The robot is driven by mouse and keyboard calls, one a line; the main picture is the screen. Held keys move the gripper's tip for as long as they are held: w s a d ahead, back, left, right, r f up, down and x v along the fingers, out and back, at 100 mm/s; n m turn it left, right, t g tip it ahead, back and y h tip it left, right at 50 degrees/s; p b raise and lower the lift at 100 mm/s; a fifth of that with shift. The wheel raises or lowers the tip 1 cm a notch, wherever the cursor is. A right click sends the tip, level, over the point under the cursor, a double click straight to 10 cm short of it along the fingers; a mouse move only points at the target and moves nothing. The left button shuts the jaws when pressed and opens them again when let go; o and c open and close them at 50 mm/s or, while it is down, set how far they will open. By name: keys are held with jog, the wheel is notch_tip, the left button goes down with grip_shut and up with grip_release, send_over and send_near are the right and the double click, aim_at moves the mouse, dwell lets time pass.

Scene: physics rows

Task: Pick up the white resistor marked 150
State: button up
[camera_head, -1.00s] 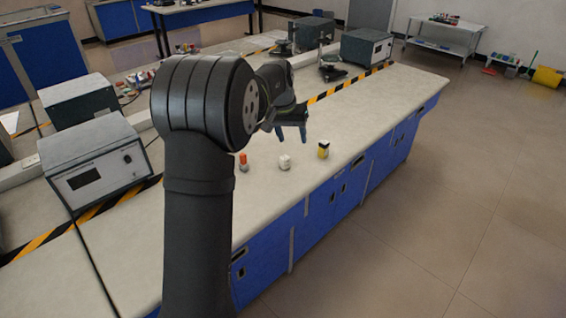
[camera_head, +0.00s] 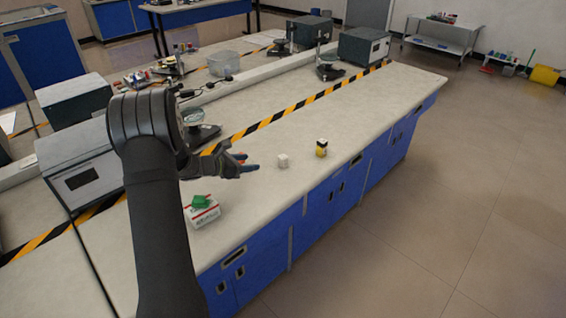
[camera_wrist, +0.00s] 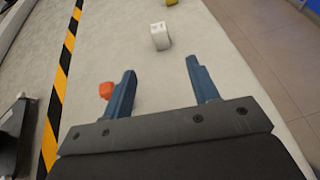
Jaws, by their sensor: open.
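The white resistor (camera_head: 283,160) is a small pale block standing on the bench. In the wrist view the white resistor (camera_wrist: 160,40) lies ahead of the fingertips, roughly between their lines, with a dark mark on its top too small to read. My gripper (camera_head: 254,166) is low over the bench, to the left of the resistor and apart from it. In the wrist view my gripper (camera_wrist: 161,68) has its two blue fingers spread, with nothing between them.
An orange piece (camera_wrist: 106,90) is close beside the left finger; whether they touch is unclear. A yellow-and-black piece (camera_head: 321,148) stands right of the resistor. A white-and-red box (camera_head: 203,213) with a green item (camera_head: 201,201) is near the front edge. Black-yellow tape (camera_head: 283,112) crosses the bench.

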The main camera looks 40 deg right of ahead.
send_near(282, 157)
jog(key=x, duration=0.5)
jog(key=shift+s+a+f, duration=0.1)
jog(key=shift+a+f, duration=0.1)
jog(key=shift+f, duration=0.05)
jog(key=shift+x, duration=2.65)
jog(key=shift+r, duration=0.15)
jog(key=c, duration=1.1)
jog(key=shift+o, duration=0.2)
jog(key=shift+r, duration=0.1)
